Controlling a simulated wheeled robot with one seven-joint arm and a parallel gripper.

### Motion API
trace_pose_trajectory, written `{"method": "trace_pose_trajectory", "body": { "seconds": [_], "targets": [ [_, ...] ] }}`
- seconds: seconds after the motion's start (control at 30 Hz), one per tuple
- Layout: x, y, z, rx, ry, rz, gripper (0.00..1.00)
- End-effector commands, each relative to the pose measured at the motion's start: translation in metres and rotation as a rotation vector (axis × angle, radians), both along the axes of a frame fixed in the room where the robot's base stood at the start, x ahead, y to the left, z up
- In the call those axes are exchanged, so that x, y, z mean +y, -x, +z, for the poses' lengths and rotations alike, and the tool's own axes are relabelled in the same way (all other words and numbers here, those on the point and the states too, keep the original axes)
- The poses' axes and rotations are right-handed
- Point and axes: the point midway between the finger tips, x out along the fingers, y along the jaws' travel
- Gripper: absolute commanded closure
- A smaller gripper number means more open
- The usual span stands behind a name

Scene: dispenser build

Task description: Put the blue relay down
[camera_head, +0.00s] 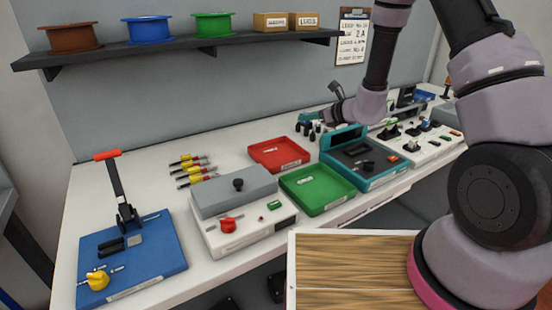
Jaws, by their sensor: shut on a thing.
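My gripper (338,109) is at the end of my arm, over the back part of the white bench, behind the teal tester box. I cannot tell how high the gripper is above the bench.
A red tray (280,168), a green tray (340,204) and the teal box (362,184) stand mid-bench. A grey-topped box (245,235) and a blue press base (165,262) are left. Several small parts crowd a white panel (440,146) at right.

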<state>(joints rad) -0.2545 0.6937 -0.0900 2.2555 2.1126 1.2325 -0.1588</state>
Motion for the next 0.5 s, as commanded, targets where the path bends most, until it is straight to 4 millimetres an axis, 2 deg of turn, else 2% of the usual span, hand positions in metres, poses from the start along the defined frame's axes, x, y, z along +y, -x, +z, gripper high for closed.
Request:
{"method": "trace_pose_trajectory", "body": {
  "seconds": [0.03, 0.1, 0.2, 0.33, 0.5],
  "targets": [
    [0.024, 0.004, -0.004, 0.000, -0.001, 0.051, 1.00],
    [0.050, 0.010, -0.009, -0.001, -0.003, 0.105, 1.00],
    [0.075, 0.016, -0.011, -0.004, -0.007, 0.159, 1.00],
    [0.089, 0.020, -0.022, -0.002, -0.007, 0.189, 1.00],
    [0.090, 0.021, -0.054, -0.001, -0.007, 0.192, 1.00]
  ]
}}
